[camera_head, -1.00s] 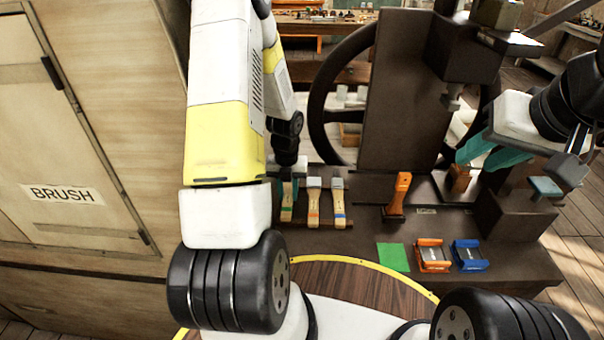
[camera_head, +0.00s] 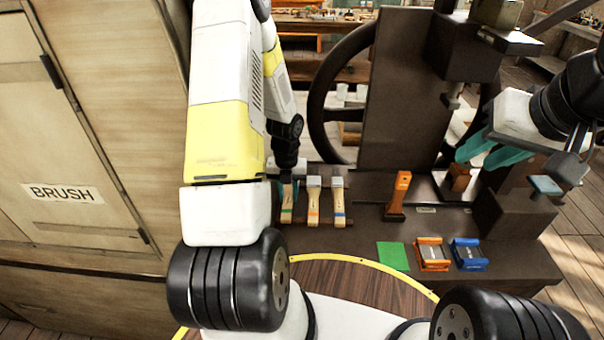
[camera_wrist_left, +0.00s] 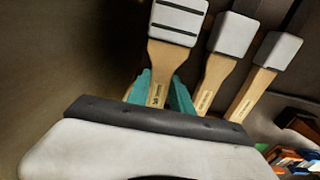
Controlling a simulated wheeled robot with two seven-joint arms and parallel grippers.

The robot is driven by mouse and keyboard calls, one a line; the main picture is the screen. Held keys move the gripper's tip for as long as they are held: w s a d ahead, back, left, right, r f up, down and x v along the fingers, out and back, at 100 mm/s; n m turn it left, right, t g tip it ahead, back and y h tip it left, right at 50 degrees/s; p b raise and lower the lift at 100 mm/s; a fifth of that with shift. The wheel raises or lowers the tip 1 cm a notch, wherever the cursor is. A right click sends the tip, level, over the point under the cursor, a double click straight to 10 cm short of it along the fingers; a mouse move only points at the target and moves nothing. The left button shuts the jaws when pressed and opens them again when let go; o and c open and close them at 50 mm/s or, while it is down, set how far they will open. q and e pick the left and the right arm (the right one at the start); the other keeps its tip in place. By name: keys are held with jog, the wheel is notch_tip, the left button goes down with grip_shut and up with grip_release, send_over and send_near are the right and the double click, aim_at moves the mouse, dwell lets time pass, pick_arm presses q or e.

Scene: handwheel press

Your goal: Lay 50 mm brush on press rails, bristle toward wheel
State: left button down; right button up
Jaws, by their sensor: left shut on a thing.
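Three flat brushes with pale wooden handles and grey heads lie side by side on a rack at the bench's left. The leftmost brush (camera_head: 287,213) has a green band; in the left wrist view this brush (camera_wrist_left: 178,22) has the widest head, with dark stripes. My left gripper (camera_wrist_left: 158,95) has its teal fingers on either side of that handle and is shut on it. The brush is still in line with its neighbours. I cannot read its size. The dark handwheel (camera_head: 322,100) stands behind the press's upright plate (camera_head: 405,100). My right gripper (camera_head: 490,150) is open and empty in front of the press.
The orange-band brush (camera_head: 313,208) and blue-band brush (camera_head: 338,208) lie close beside the held one. An orange-handled tool (camera_head: 398,195) stands mid-bench. A green square (camera_head: 392,256), an orange holder (camera_head: 432,254) and a blue holder (camera_head: 468,254) are at the front edge. A BRUSH-labelled cabinet (camera_head: 90,160) stands left.

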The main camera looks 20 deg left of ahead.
pick_arm(q)
jog(key=shift+f, duration=0.45)
jog(key=c, duration=1.1)
grip_release()
jog(key=shift+o, duration=0.2)
